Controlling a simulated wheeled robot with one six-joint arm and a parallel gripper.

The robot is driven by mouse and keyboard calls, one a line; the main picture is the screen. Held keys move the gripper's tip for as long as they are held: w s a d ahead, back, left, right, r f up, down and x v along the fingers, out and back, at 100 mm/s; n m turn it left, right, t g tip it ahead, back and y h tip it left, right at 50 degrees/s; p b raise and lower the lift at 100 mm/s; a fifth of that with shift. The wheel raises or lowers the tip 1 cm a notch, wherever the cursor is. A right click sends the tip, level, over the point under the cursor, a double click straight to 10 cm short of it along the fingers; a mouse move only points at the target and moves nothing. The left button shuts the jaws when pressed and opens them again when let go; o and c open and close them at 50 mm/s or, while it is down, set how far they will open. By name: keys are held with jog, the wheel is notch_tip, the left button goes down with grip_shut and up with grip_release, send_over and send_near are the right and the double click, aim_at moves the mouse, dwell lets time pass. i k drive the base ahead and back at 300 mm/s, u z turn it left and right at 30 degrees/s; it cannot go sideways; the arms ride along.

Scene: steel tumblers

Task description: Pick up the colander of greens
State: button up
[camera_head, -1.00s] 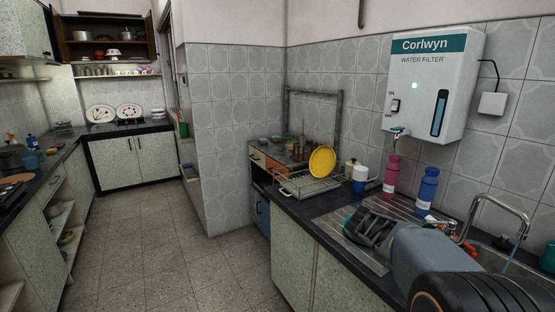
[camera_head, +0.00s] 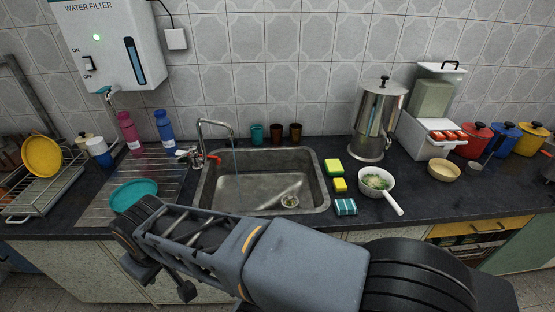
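A white round vessel with a long white handle (camera_head: 376,180) holds green leaves and sits on the dark counter right of the sink. It looks like the colander of greens; holes in its wall are too small to make out. Its handle points toward the front right. My arm lies across the lower front of the view, and my gripper (camera_head: 140,235) is at its left end, by the drainboard and far left of the colander. The fingers are seen from the side and partly hidden, so I cannot tell their opening. I see nothing held.
The sink (camera_head: 265,185) with running tap lies left of the colander. Sponges (camera_head: 333,167) and a teal striped scrubber (camera_head: 345,207) are close on its left. A steel urn (camera_head: 378,120) stands behind, a wooden bowl (camera_head: 444,170) to the right. A teal dish (camera_head: 133,194) is near my gripper.

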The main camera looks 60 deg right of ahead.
aim_at(373, 182)
jog(key=u, duration=0.4)
jog(key=k, duration=0.85)
jog(key=z, duration=1.15)
